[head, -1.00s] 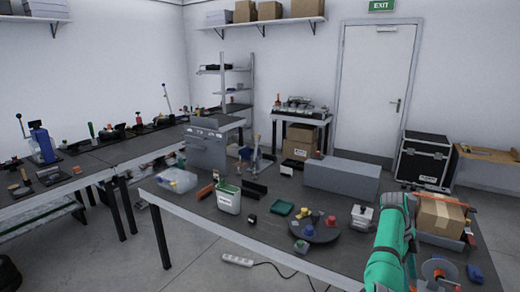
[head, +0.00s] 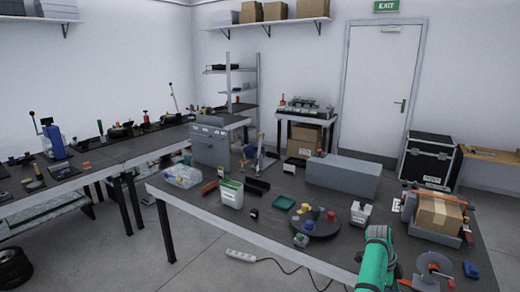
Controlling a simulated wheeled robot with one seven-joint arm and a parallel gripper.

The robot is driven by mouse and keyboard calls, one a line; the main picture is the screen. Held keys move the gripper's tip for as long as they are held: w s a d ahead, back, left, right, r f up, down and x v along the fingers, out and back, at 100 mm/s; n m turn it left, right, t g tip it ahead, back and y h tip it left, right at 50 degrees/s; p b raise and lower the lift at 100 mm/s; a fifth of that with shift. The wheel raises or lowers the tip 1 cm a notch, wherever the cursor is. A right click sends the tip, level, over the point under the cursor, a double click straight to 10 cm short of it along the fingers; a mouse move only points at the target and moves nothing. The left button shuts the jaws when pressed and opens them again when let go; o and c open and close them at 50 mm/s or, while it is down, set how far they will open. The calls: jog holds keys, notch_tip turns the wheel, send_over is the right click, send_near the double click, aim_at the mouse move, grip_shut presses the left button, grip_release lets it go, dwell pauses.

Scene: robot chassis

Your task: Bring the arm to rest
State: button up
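My arm (head: 376,262) is green and shows at the bottom, right of centre, in the head view. Only a short length of it is visible, over the front edge of the dark table (head: 265,222). My gripper is not in the picture, so its fingers and anything in them are hidden.
Near my arm are a round dark turntable (head: 328,230) with coloured pieces, a small white box (head: 361,213), a cardboard box (head: 438,214) in a grey holder and a tape dispenser (head: 434,266). A white bin (head: 230,195) and long grey block (head: 343,176) stand farther off.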

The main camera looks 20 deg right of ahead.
jog(key=w+a+f+n+t+h, duration=0.1)
jog(key=a+f+n, duration=0.1)
jog(key=a+f, duration=0.45)
jog(key=w+a+f+n+t+h, duration=0.1)
jog(key=w+a+f+n, duration=0.15)
jog(key=f, duration=0.65)
jog(key=a+f+n+t+h, duration=0.1)
jog(key=a+f+n+t, duration=0.15)
jog(key=a+f, duration=0.4)
jog(key=s+a+f+n+t, duration=0.25)
jog(key=a+f+n, duration=0.2)
jog(key=a, duration=0.45)
jog(key=s+a+f+n+t, duration=0.2)
jog(key=s+a+f+n, duration=0.15)
jog(key=a+f, duration=0.45)
jog(key=s+a+r+n+t+y, duration=0.1)
jog(key=s+a+r+n+t, duration=0.25)
jog(key=s+a+r, duration=0.6)
jog(key=s+a+r+n+t+y, duration=0.1)
jog(key=s+a+r+n+t, duration=0.25)
jog(key=a, duration=1.05)
jog(key=s+a+r+n+t+y, duration=0.1)
jog(key=s+a+r, duration=0.4)
jog(key=r, duration=0.6)
jog(key=s+a+r+n+t+y, duration=0.1)
jog(key=s+a+r+n, duration=0.4)
jog(key=r, duration=0.7)
jog(key=shift+s+a+r+n+t+y, duration=0.2)
jog(key=shift+s+r+n+t+y, duration=0.15)
jog(key=shift+s+n+y, duration=0.5)
